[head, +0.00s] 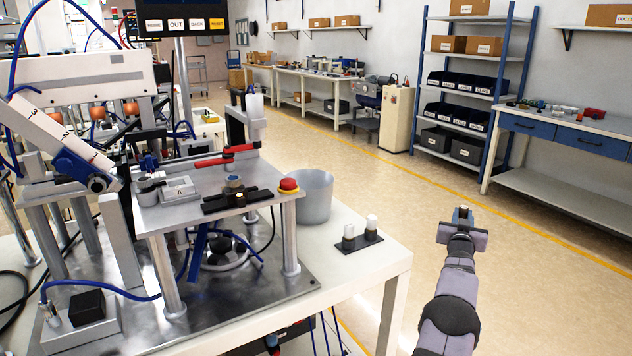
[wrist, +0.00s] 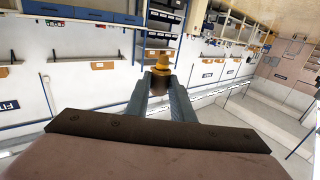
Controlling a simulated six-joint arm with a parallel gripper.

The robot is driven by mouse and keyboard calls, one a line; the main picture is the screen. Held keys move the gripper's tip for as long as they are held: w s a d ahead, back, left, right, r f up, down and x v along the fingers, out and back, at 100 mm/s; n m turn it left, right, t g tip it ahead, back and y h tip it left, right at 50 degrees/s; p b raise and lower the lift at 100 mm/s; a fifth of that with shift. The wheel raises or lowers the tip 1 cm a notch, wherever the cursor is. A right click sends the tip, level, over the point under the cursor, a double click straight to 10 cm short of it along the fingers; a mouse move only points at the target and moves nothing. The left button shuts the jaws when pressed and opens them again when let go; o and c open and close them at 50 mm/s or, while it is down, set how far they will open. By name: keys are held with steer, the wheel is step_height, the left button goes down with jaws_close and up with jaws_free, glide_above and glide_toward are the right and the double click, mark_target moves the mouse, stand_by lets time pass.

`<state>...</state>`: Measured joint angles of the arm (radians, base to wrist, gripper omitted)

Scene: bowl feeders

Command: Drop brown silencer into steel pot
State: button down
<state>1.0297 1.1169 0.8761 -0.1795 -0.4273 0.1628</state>
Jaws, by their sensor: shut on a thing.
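My gripper (head: 462,214) is raised at the right of the head view, apart from the table and to the right of the steel pot. In the wrist view its two grey fingers (wrist: 160,90) are shut on the brown silencer (wrist: 160,76), a small piece with a dark brown body and an orange-yellow top. In the head view the silencer is too small to make out clearly. The steel pot (head: 312,197) is a grey, open-topped cylinder on the white table, just right of the machine's plate. Its inside floor is hidden.
A black holder (head: 360,242) with two white-topped pieces (head: 348,232) stands on the table between the pot and my gripper. The machine's raised plate (head: 215,210) with a red button (head: 288,185) borders the pot on the left. The air around my gripper looks clear.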

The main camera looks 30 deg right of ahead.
steer(key=w+a+r+n+t+y+p, duration=0.25)
steer(key=w+a+r+p, duration=0.4)
steer(key=w, duration=0.35)
steer(key=w+a+r+n+t+y+p, duration=0.25)
steer(key=w+a+r+p, duration=0.25)
steer(key=w+a, duration=0.4)
steer(key=w+a+r+n+t+y+p, duration=0.1)
steer(key=w+a+r+n+y+p, duration=0.2)
steer(key=w+a, duration=0.45)
steer(key=w+a+r+n+t+y+p, duration=0.1)
steer(key=w+a+r+y+p, duration=0.2)
steer(key=w+a+r+p, duration=0.5)
step_height(320, 180, down, 9)
steer(key=s+a+b, duration=0.1)
steer(key=s+b, duration=0.2)
steer(key=b, duration=0.5)
steer(key=shift+a, duration=0.35)
steer(key=c, duration=1.5)
jaws_free()
steer(key=shift+o, duration=0.2)
steer(key=shift+s, duration=0.2)
